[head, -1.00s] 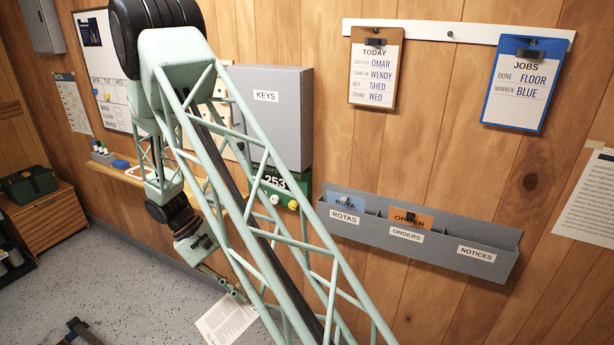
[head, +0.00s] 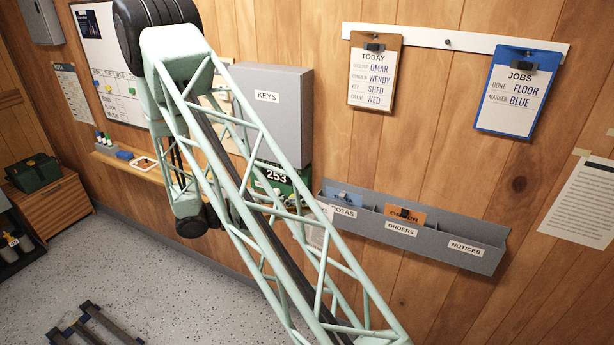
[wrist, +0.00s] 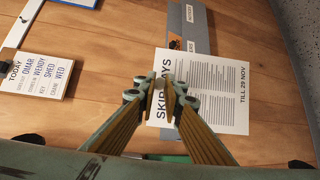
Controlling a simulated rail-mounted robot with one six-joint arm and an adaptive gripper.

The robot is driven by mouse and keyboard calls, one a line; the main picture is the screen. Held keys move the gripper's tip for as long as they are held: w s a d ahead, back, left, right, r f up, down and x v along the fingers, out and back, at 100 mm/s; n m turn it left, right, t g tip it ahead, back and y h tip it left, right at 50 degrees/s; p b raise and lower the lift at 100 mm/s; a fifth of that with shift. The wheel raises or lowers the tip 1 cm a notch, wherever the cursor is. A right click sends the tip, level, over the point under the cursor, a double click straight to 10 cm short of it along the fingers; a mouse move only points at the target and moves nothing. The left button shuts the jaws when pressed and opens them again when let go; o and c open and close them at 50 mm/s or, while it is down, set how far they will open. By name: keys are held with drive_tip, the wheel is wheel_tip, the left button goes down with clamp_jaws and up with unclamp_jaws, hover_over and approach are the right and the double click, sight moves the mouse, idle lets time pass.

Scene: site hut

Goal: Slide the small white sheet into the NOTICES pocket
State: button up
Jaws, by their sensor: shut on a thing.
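My gripper (wrist: 165,90) is shut on the edge of the small white sheet (wrist: 212,95), which is headed SKIP DAYS in the wrist view. The sheet appears flat and covers part of the grey pocket rack behind it. In the head view, a strip of the sheet (head: 317,232) shows through my arm's lattice by the rack's left end; my gripper is hidden there. The NOTICES pocket (head: 466,259) is the rack's right-hand one and looks empty. Its label (wrist: 189,13) is near the top of the wrist view, apart from the sheet.
A blue card (head: 345,196) stands in ROTAS and an orange card (head: 404,215) in ORDERS. The TODAY clipboard (head: 375,75) and JOBS clipboard (head: 520,90) hang above. The grey KEYS box (head: 272,110) juts out left of the rack. Wall below the rack is clear.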

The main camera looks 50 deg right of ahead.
drive_tip(key=d+r, duration=0.1)
drive_tip(key=w+r+t+h+p, duration=0.1)
drive_tip(key=r, duration=0.1)
drive_tip(key=d+r+t+h, duration=0.1)
drive_tip(key=shift+w+d+r+n+p, duration=0.3)
drive_tip(key=shift+w+n+p, duration=0.05)
drive_tip(key=shift+n+p, duration=0.05)
drive_tip(key=shift+w+d+r+t+h, duration=0.3)
drive_tip(key=shift+w+r+t+h, duration=0.1)
drive_tip(key=shift+r+h, duration=0.15)
